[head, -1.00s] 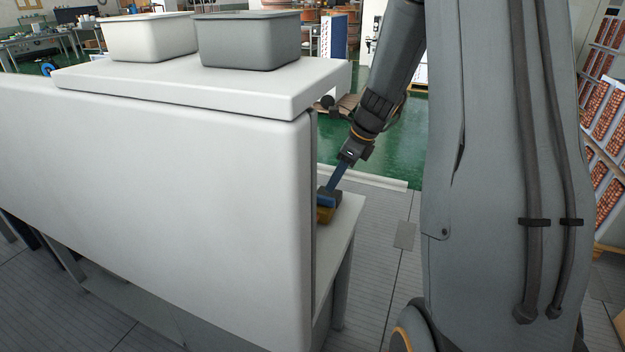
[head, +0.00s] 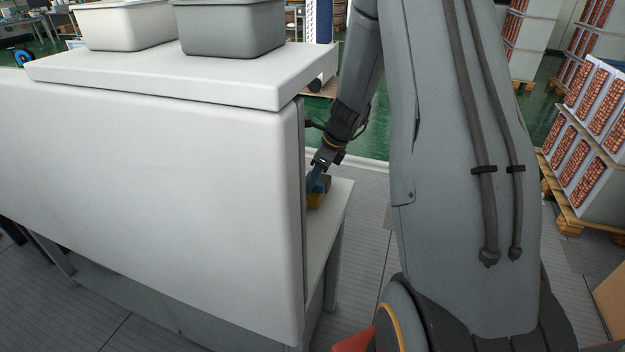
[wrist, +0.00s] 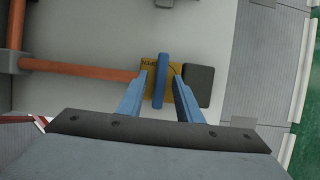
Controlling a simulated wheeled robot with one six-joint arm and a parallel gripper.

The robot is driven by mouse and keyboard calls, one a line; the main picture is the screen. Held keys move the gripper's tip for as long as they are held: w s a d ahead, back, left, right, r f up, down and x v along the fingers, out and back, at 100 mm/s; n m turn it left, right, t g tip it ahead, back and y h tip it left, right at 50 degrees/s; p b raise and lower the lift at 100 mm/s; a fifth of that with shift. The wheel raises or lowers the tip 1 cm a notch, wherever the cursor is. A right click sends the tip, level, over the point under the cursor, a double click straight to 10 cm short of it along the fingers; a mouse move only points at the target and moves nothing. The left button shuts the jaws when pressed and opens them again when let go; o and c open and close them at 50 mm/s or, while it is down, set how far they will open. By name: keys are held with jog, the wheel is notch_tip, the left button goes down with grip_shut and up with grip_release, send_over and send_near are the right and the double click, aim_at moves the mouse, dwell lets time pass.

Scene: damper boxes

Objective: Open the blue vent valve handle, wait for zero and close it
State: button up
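The blue vent valve handle (wrist: 161,80) is a bar in the middle of the wrist view. It lies over a yellow plate (wrist: 150,68) with dark lettering, partly hidden by the handle and fingers. My gripper (wrist: 160,74) is open, with one blue finger on each side of the handle and a visible gap to each. In the head view my gripper (head: 316,178) reaches down to the yellow part (head: 316,201) behind the white panel's right edge. The handle cannot be made out clearly there. No gauge reading is visible.
A copper pipe (wrist: 85,70) runs left from the valve, and a dark grey block (wrist: 198,87) sits right of it. The large white panel (head: 150,180) hides most of the bench (head: 342,200). Two bins (head: 232,28) stand on top.

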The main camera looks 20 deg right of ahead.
jog(key=shift+c, duration=0.4)
grip_shut()
jog(key=shift+n, duration=0.3)
jog(key=n, duration=0.2)
jog(key=n+g, duration=0.1)
jog(key=n+g+y, duration=0.1)
jog(key=n, duration=0.1)
jog(key=shift+w+d+n, duration=0.15)
jog(key=shift+w+n, duration=0.1)
jog(key=shift+n, duration=0.05)
jog(key=n+g, duration=0.1)
jog(key=n, duration=0.2)
jog(key=n+g+b, duration=0.1)
jog(key=n, duration=0.2)
jog(key=shift+w+g, duration=0.2)
jog(key=shift+g, duration=0.1)
jog(key=n+g, duration=0.1)
jog(key=n, duration=0.1)
jog(key=n+b, duration=0.1)
jog(key=n, duration=0.2)
jog(key=shift+w+r+n+g+h, duration=0.1)
jog(key=shift+w+n+g+h, duration=0.05)
jog(key=shift+n+g+h, duration=0.2)
jog(key=shift+h, duration=0.25)
